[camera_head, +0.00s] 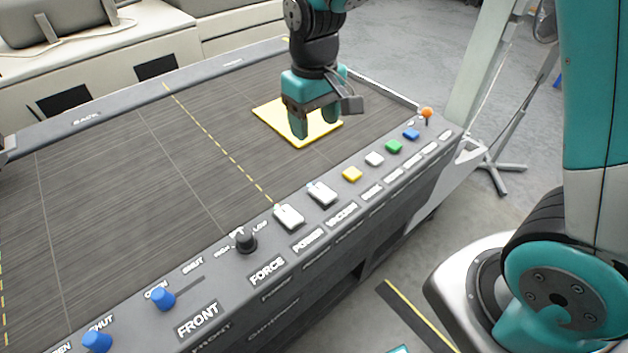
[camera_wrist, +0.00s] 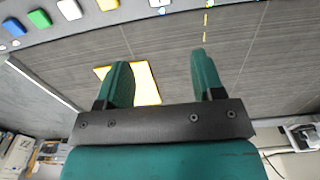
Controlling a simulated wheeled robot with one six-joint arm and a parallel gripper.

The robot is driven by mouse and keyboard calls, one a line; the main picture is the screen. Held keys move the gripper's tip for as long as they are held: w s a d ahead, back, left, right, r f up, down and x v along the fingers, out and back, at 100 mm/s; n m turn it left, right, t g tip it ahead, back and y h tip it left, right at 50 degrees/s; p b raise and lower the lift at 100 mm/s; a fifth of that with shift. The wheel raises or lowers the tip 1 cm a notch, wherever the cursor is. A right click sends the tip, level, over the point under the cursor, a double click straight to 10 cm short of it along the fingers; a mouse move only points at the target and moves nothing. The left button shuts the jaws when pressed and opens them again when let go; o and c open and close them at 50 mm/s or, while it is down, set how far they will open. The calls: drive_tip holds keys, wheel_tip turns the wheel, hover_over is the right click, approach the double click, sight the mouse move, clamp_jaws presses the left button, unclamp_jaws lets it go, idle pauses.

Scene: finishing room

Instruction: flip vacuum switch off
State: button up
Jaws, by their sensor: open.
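The vacuum switch (camera_head: 322,194) is a white rocker on the table's front control panel, above the label VACUUM. The similar power switch (camera_head: 289,216) sits just left of it. I cannot tell which way the vacuum rocker is tipped. My gripper (camera_head: 314,120) is open and empty, pointing down over the yellow sheet (camera_head: 275,117), behind the panel and apart from the switch. In the wrist view my gripper (camera_wrist: 160,62) shows both green fingers spread, and the vacuum switch (camera_wrist: 160,3) is cut by the top edge.
Right of the switch are a yellow button (camera_head: 352,174), a white button (camera_head: 374,159), a green button (camera_head: 394,146), a blue button (camera_head: 411,134) and an orange-topped knob (camera_head: 426,113). A black force knob (camera_head: 245,240) stands left of the switches. The dark table top (camera_head: 130,180) is mostly clear.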

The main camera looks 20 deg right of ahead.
sight(314, 186)
wheel_tip(314, 186, down, 16)
drive_tip(key=shift+r+p, duration=0.1)
drive_tip(key=shift+p, duration=0.95)
